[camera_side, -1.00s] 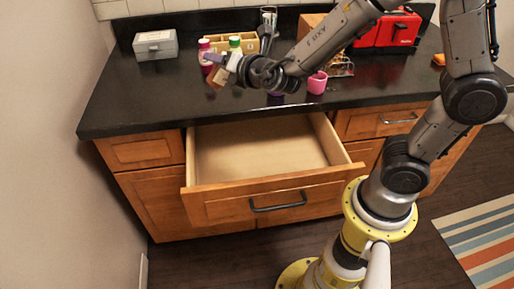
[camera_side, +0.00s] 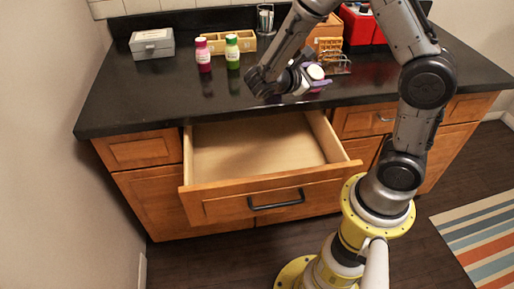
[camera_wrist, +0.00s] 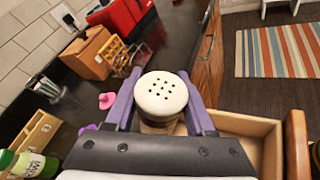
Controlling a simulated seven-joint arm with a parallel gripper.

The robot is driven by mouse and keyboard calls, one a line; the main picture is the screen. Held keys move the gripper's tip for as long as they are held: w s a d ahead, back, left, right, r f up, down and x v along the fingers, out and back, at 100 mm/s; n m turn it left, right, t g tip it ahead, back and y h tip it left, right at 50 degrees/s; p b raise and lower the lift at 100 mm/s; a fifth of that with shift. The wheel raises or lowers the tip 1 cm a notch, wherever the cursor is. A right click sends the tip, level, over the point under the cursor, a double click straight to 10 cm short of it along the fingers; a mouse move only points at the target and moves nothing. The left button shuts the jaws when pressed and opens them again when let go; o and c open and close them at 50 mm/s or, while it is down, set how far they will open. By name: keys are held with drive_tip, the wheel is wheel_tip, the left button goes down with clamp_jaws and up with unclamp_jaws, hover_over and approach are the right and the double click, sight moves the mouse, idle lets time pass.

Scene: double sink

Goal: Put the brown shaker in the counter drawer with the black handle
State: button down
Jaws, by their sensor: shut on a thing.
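The brown shaker (camera_wrist: 160,97) has a white cap with small holes and is seen from its top in the wrist view. My gripper (camera_wrist: 161,100) is shut on it, with a purple finger on each side. In the side view my gripper (camera_side: 312,82) is above the right part of the counter, behind and right of the open drawer; the shaker's white cap (camera_side: 316,72) shows there, its body mostly hidden. The counter drawer (camera_side: 258,150) is pulled out, and its visible inside is empty. Its black handle (camera_side: 276,200) is on the front panel.
A pink bottle (camera_side: 203,55) and a green bottle (camera_side: 232,52) stand on the counter (camera_side: 140,95), near a grey box (camera_side: 152,43) and a wooden organizer (camera_side: 215,42). A toast rack (camera_side: 335,62) is behind my gripper. A pink cup (camera_wrist: 106,100) shows in the wrist view.

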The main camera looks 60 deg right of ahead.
drive_tip(key=s+a+f+m+g+y, duration=0.2)
drive_tip(key=s+m+g+y, duration=0.3)
drive_tip(key=s+m+y, duration=0.1)
drive_tip(key=s+a+f+m+g+y, duration=0.2)
drive_tip(key=s+f+m+g+y, duration=0.1)
drive_tip(key=s+m+g+y, duration=0.25)
drive_tip(key=a+m+t+y, duration=1.1)
drive_tip(key=a+m+y, duration=0.2)
drive_tip(key=m+y, duration=0.3)
drive_tip(key=w+d+r+m+t+h, duration=0.2)
drive_tip(key=w+r+m+t+h, duration=0.5)
drive_tip(key=w+r+m+t, duration=0.7)
drive_tip(key=n+t, duration=0.1)
hover_over(243, 161)
wheel_tip(243, 161, down, 32)
drive_tip(key=shift+s+r, duration=0.1)
drive_tip(key=shift+s, duration=0.05)
drive_tip(key=shift+w+f, duration=0.2)
drive_tip(key=shift+f, duration=1.55)
